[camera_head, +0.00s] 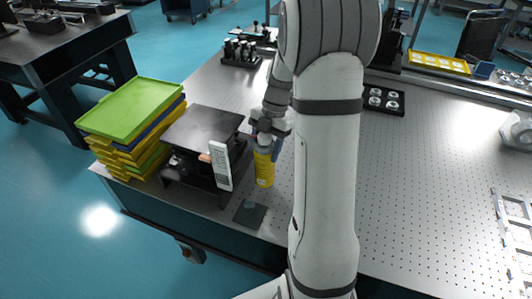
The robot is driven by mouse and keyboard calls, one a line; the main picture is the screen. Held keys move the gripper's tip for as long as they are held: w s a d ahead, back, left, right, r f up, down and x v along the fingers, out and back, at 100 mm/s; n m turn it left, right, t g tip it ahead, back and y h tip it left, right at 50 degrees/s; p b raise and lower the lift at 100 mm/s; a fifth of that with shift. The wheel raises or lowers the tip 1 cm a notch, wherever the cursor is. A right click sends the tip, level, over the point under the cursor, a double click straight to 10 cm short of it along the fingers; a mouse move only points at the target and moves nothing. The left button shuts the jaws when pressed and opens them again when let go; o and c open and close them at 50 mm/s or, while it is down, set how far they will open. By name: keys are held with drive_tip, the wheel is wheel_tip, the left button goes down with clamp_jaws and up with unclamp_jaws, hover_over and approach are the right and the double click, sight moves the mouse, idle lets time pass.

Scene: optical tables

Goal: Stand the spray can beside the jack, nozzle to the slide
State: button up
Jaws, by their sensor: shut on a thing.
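The jack (204,131) has a dark flat top plate and sits near the table's left front corner. I cannot make out for sure which thing is the slide.
A white labelled remote-like piece (221,166) leans at the jack's front. A dark square plate (250,213) lies at the front edge. Stacked trays, green on top (130,108), stand left of the jack. A black holder (241,59) stands behind.

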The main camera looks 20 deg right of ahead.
drive_tip(key=shift+f, duration=1.5)
drive_tip(key=o, duration=1.5)
drive_tip(key=shift+r, duration=0.2)
drive_tip(key=b+v, duration=0.1)
drive_tip(key=v, duration=1)
drive_tip(key=s+a+r+m, duration=0.1)
drive_tip(key=m, duration=0.1)
drive_tip(key=s+a+r+m, duration=0.1)
drive_tip(key=a+m, duration=0.1)
drive_tip(key=s+a+r+m+t+h, duration=0.1)
drive_tip(key=s+m, duration=0.1)
drive_tip(key=shift+a+r, duration=0.25)
drive_tip(key=shift+a, duration=0.05)
drive_tip(key=s+a+m+t+h, duration=0.1)
drive_tip(key=s+a+m+t, duration=0.1)
drive_tip(key=s+m, duration=0.5)
drive_tip(key=s+a+f+m+t+h, duration=0.1)
drive_tip(key=s+a+m+t, duration=0.1)
drive_tip(key=s+a+m, duration=0.3)
drive_tip(key=s+m, duration=0.3)
drive_tip(key=m, duration=0.3)
drive_tip(key=shift+a+m+h, duration=0.3)
